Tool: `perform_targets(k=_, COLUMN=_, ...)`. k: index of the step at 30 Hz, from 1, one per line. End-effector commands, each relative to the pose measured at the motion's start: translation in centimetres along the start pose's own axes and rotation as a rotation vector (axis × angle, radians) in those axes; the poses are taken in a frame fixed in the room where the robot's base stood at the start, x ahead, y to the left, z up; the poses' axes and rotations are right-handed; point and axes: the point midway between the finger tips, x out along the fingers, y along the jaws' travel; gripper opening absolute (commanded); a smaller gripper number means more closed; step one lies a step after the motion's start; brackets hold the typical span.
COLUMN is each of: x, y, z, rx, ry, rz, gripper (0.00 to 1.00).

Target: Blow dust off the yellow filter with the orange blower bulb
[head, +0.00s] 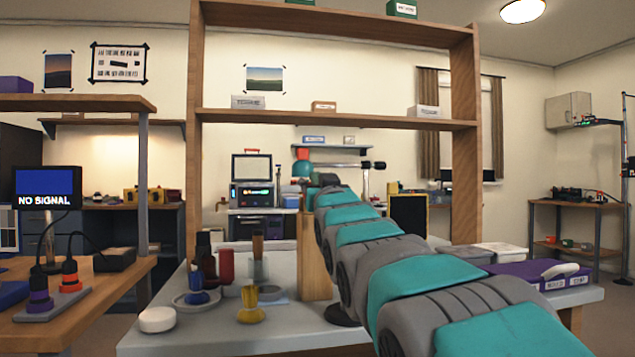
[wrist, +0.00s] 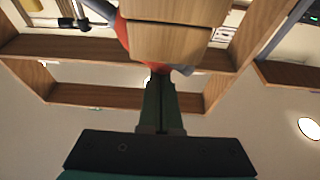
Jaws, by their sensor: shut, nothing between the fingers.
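A small yellow piece (head: 250,303) stands on the left part of the bench and looks like the yellow filter; dust on it is too small to tell. In the wrist view my gripper (wrist: 160,78) is shut and empty, its dark green fingers side by side. Their tips point at a pale wooden block (wrist: 168,42); whether they touch it I cannot tell. A red-orange rounded shape (wrist: 123,38) shows partly behind that block. It may be the blower bulb, but most of it is hidden. In the head view my arm reaches over the bench, and the fingers cannot be made out.
The grey bench (head: 165,340) also holds a white puck (head: 157,319), a blue piece on a round dish (head: 196,291), a red cylinder (head: 226,266) and a purple case (head: 520,272). A wooden shelf frame (head: 465,150) rises behind.

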Motion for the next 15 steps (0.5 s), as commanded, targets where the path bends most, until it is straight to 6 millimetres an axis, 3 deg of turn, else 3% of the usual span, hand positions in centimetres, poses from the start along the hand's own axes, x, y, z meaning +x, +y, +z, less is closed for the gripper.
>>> perform_targets(k=9, x=0.6, y=-0.1, z=-3.5, rx=0.000, ry=0.008, rz=0.000, gripper=0.00)
perform_targets(k=15, x=-1.0, y=-0.1, z=-3.1, rx=0.000, ry=0.003, rz=0.001, gripper=0.00)
